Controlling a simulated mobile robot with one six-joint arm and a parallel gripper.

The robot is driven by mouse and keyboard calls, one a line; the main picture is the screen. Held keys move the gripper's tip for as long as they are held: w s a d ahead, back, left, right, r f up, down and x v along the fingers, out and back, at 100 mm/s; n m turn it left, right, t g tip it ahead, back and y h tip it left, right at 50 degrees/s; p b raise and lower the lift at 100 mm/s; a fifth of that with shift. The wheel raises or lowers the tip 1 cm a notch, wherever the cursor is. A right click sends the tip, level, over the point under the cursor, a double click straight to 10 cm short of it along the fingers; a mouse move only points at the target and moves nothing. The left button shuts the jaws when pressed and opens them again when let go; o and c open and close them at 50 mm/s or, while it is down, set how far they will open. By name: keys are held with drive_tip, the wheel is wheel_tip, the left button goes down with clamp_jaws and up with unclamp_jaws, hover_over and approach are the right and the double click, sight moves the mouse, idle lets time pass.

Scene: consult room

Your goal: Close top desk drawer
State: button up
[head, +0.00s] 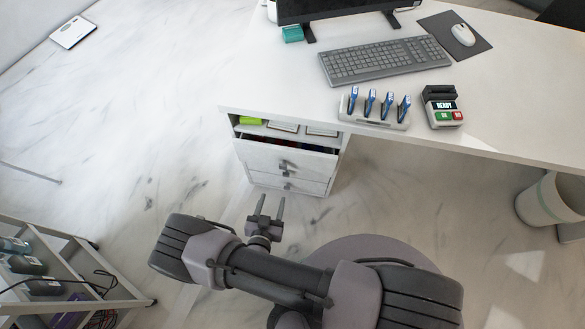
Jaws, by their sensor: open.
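The top desk drawer (285,160) is in the drawer unit under the left end of the white desk (270,85). It stands partly open, with a dark gap and some contents showing behind its front. Its handle (287,165) is on the middle of the front. Two lower drawer fronts show beneath it, and they look shut. My gripper (268,208) is in front of and below the drawer, its two fingers apart and pointing toward the unit. It is empty and appears apart from the drawer.
An open shelf (280,128) with a green item is above the drawer. A keyboard (385,60), a pen rack (374,110) and a card terminal (442,106) are on the desk. A cart (75,270) stands at lower left, a bin (545,200) at right. Floor left of the drawers is clear.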

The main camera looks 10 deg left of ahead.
sight(283, 168)
drive_tip(key=b+x, duration=0.5)
drive_tip(key=x, duration=1)
drive_tip(key=shift+d+f+b, duration=0.1)
drive_tip(key=shift+f+b, duration=0.15)
drive_tip(key=shift+b, duration=0.1)
drive_tip(key=shift+w, duration=0.55)
drive_tip(key=shift+c, duration=0.4)
clamp_jaws()
drive_tip(key=shift+d, duration=0.1)
